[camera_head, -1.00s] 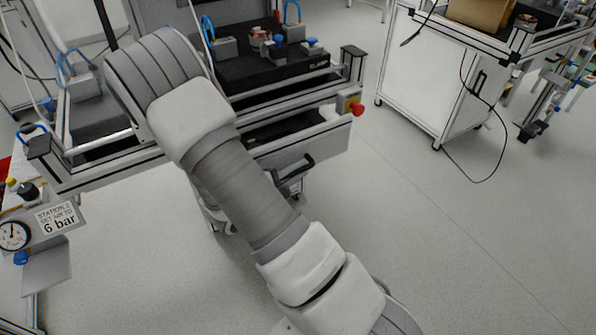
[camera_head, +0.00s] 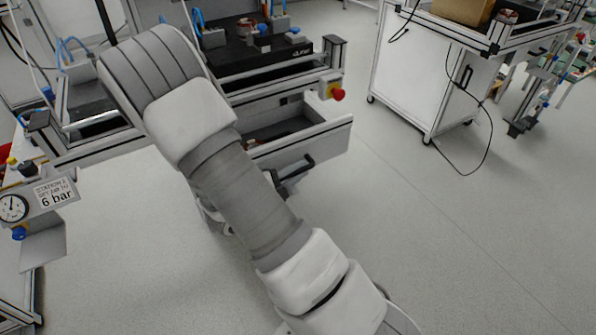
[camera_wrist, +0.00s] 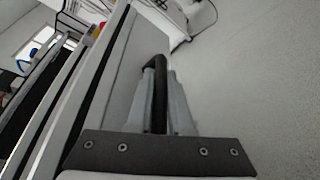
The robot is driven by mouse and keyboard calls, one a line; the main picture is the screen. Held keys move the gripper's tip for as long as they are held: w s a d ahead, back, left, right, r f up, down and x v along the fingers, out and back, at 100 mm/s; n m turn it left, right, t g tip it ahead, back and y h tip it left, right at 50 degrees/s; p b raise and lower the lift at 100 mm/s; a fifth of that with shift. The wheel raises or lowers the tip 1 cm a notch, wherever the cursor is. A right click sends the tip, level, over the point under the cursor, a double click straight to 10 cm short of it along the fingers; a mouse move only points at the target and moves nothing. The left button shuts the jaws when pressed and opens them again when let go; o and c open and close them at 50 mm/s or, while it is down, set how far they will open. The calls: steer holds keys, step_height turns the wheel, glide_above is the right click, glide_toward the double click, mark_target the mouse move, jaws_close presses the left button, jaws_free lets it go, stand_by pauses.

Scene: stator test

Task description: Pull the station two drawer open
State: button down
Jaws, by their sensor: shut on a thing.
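The station two drawer (camera_head: 325,145) stands out from under the bench in the head view, its grey front panel apart from the bench frame and part of its inside showing. Its black bar handle (camera_head: 298,171) is on the front panel. My arm hides the drawer's left part. In the wrist view, the two grey fingers of my gripper (camera_wrist: 160,76) are shut on the black handle (camera_wrist: 158,62), one on each side. The drawer front (camera_wrist: 122,75) runs beside them on the left.
A red stop button (camera_head: 338,94) sits on the bench frame above the drawer. A pressure gauge (camera_head: 13,208) with a "6 bar" sign is at the left. A white cabinet (camera_head: 420,85) with a hanging cable is at the right. Grey floor between is clear.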

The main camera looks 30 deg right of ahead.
stand_by(0.4)
steer(key=c, duration=1.1)
jaws_free()
steer(key=shift+s+a, duration=0.1)
steer(key=p+v, duration=0.3)
steer(key=v, duration=1.4)
steer(key=shift+a, duration=0.15)
steer(key=shift+s, duration=0.1)
